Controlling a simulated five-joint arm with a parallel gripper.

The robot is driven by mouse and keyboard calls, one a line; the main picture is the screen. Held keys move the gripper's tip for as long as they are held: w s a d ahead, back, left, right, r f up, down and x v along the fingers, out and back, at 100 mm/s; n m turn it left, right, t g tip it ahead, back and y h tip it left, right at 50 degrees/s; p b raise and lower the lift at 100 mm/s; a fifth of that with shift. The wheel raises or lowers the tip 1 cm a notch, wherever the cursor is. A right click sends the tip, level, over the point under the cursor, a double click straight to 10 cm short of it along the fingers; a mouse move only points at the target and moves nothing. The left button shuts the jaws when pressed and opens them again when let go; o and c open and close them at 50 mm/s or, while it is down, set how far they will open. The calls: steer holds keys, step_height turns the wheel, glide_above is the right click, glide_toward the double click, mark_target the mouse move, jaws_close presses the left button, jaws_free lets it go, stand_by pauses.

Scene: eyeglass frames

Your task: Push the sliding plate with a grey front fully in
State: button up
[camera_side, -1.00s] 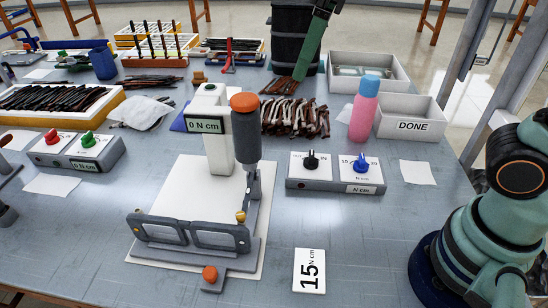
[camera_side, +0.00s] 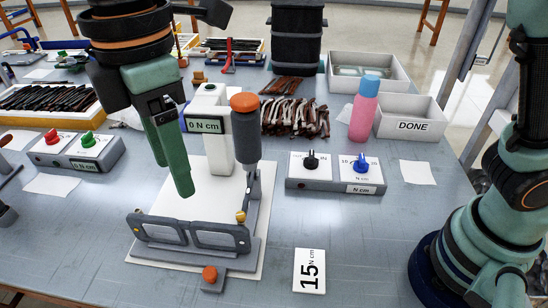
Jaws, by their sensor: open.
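The grey front (camera_side: 160,253) of the sliding plate stands at the near end of a white base sheet. A pair of eyeglass frames (camera_side: 214,239) sits upright along it, with yellow-orange knobs at the ends. A grey tab with an orange knob (camera_side: 210,273) sticks out toward the near side. Behind it stands the white driver stand (camera_side: 215,155) reading 0 N cm, with a grey, orange-topped driver (camera_side: 246,130). My gripper (camera_side: 176,182) is open and empty, pointing down above the white sheet, left of the stand and behind the frames. Its fingers overlap in this view.
A two-knob box (camera_side: 335,185) stands right of the stand, with a 15 N cm card (camera_side: 309,270) nearer. Another knob box (camera_side: 75,160) is at left. A pink bottle (camera_side: 364,110) and DONE bin (camera_side: 410,120) stand at back right.

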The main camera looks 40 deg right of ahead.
mark_target(209, 272)
step_height(209, 272, down, 25)
stand_by(0.6)
jaws_close()
stand_by(1.4)
